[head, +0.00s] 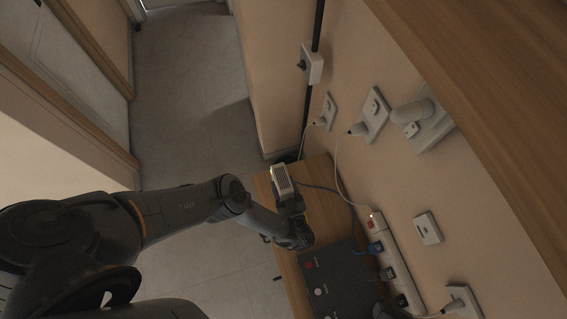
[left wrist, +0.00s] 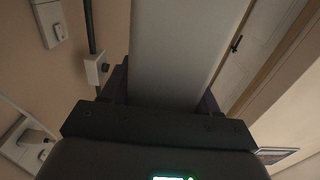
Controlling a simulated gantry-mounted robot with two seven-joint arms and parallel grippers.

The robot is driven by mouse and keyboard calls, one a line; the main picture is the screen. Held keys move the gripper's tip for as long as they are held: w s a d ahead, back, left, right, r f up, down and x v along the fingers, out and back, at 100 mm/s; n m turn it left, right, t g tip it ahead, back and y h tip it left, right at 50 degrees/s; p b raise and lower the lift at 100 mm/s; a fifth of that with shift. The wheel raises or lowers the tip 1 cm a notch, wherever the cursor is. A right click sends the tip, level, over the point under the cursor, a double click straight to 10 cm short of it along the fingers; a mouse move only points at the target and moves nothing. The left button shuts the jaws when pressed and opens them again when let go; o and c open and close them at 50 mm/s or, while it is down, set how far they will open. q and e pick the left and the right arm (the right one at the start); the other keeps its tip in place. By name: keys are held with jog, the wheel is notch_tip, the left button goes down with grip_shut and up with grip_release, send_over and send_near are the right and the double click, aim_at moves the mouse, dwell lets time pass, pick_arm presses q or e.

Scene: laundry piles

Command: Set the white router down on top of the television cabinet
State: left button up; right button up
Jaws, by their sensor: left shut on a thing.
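The white router (head: 284,180) is a small pale box with a grey slatted face, seen in the head view. My left gripper (head: 290,204) is shut on its near end. The router is over the far end of the wooden television cabinet (head: 318,175); I cannot tell whether it touches the top. In the left wrist view the router (left wrist: 188,50) is a broad pale slab between the dark fingers of my left gripper (left wrist: 160,100). My right gripper does not show.
A dark box with red and white knobs (head: 340,280) covers the cabinet's near part. A white power strip (head: 392,262) with plugs lies along the wall side. A blue-grey cable (head: 330,190) crosses the cabinet beside the router. Wall sockets (head: 375,112) line the wall. The floor (head: 190,80) is clear.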

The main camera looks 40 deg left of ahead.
pick_arm(q)
jog(key=shift+f+b, duration=2.6)
jog(key=shift+f, duration=0.55)
jog(key=o, duration=1.4)
jog(key=shift+c, duration=0.2)
jog(key=v, duration=0.7)
jog(key=shift+d, duration=0.2)
jog(key=shift+s+p, duration=0.15)
jog(key=shift+p, duration=0.15)
